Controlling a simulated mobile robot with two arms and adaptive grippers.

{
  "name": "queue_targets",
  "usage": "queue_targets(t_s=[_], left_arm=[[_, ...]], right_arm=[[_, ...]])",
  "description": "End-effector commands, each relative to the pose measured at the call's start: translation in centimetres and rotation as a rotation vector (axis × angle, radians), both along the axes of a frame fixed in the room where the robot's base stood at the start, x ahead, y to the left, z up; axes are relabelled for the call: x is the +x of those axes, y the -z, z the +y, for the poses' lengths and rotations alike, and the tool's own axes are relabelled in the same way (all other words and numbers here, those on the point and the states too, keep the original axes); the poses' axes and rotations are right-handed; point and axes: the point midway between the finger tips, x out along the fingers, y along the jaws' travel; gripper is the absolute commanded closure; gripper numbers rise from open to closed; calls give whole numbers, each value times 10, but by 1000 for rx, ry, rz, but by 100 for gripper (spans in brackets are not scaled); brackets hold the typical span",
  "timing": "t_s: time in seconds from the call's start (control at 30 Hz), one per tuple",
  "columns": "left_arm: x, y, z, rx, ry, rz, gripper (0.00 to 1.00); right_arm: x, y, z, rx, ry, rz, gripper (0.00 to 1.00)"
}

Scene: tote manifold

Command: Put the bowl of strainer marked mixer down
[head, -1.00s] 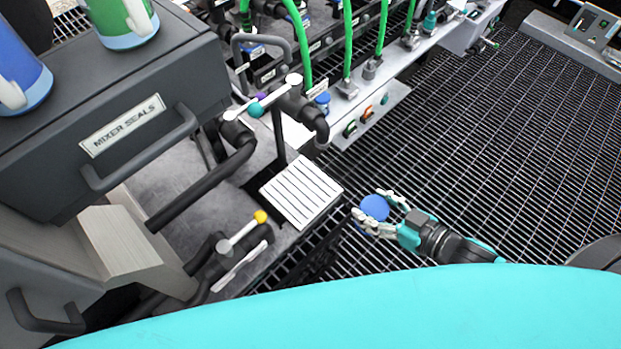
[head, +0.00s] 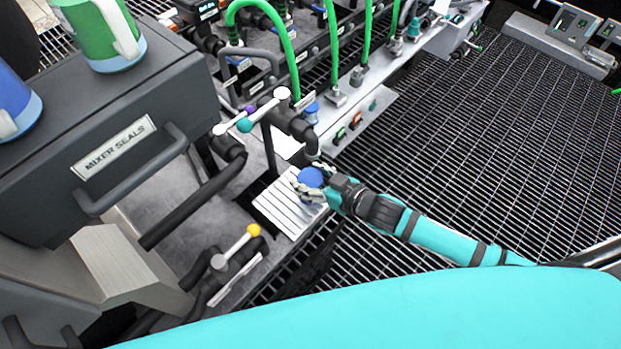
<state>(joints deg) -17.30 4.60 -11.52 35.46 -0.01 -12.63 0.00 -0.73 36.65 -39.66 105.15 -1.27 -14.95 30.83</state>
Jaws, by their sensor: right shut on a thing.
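My right gripper (head: 312,188) is shut on a round blue bowl (head: 311,177), with light fingers on its sides. It holds the bowl over the upper right part of a pale slatted tray (head: 272,212). Whether the bowl touches the tray cannot be told. A black pipe fitting (head: 296,125) with an open-looking downward end is just above and left of the bowl. A similar blue piece (head: 312,112) sits behind that fitting. The small labels there are too small to read. My left gripper is not in view.
A dark box labelled "MIXER SEALS" (head: 115,150) stands at left, with a green jug (head: 100,30) and a blue jug (head: 15,95) on top. Green hoses (head: 333,45) rise behind. Open grating (head: 490,150) fills the right.

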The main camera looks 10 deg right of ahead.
Motion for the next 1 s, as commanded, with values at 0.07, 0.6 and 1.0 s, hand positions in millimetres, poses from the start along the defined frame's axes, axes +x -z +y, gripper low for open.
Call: queue_targets(t_s=[0.07, 0.6, 1.0], left_arm=[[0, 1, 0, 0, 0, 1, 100], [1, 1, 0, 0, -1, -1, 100], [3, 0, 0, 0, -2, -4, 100]], right_arm=[[0, 8, 0, 1, 0, -2, 77], [0, 13, 0, 0, 0, -2, 21], [-3, 10, -2, 0, 0, -1, 16]])
